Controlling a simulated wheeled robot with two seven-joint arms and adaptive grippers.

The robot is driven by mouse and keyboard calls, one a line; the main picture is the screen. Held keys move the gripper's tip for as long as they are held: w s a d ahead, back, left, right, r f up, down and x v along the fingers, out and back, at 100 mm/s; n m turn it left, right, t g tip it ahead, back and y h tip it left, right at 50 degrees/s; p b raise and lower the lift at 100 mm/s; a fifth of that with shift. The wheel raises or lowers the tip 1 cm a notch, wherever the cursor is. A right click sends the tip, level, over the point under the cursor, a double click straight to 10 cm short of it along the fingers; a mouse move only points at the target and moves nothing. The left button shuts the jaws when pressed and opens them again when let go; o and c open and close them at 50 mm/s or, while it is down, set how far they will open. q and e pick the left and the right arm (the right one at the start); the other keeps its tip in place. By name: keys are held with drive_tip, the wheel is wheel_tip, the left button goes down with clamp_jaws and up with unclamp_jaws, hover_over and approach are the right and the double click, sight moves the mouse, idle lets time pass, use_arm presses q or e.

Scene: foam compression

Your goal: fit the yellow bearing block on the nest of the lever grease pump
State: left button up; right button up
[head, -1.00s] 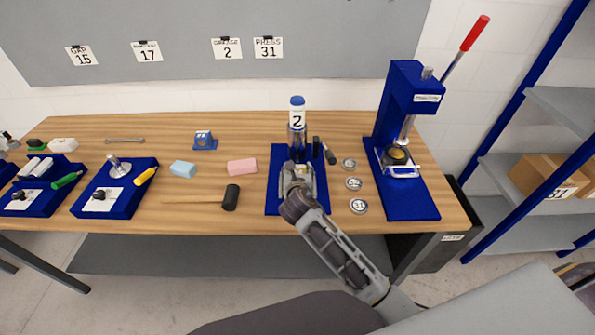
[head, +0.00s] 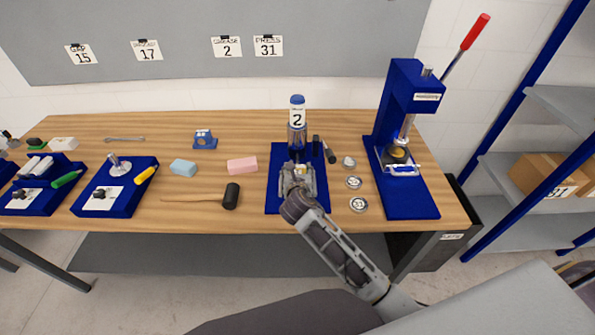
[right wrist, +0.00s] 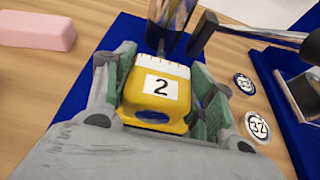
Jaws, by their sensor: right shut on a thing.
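The yellow bearing block (right wrist: 158,92), with a white top edge and a "2" label, sits between the green-padded fingers of my right gripper (right wrist: 160,98) in the right wrist view. In the head view my right gripper (head: 297,178) is over the front of the pump's blue base (head: 283,207) and mostly hides the block. The grease pump (head: 297,127), a clear cylinder with a blue cap and a "2" label, stands just behind the gripper. Its lever with a black grip (head: 328,152) is to the right. The nest is hidden or too small to tell. My left gripper is not in view.
Several numbered discs (head: 354,182) lie right of the base. The blue lever press (head: 408,110) stands farther right. A pink block (head: 242,166), a mallet (head: 231,196) and a blue bearing block (head: 204,139) lie to the left. The table's front edge is close to my arm.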

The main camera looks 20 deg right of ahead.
drive_tip(key=shift+f, duration=0.2)
drive_tip(key=o, duration=1.5)
drive_tip(key=shift+o, duration=0.2)
drive_tip(key=shift+f, duration=0.15)
drive_tip(key=shift+s, duration=0.15)
drive_tip(key=v, duration=1.1)
drive_tip(key=shift+s+r, duration=0.2)
drive_tip(key=shift+s, duration=0.1)
drive_tip(key=shift+a, duration=0.15)
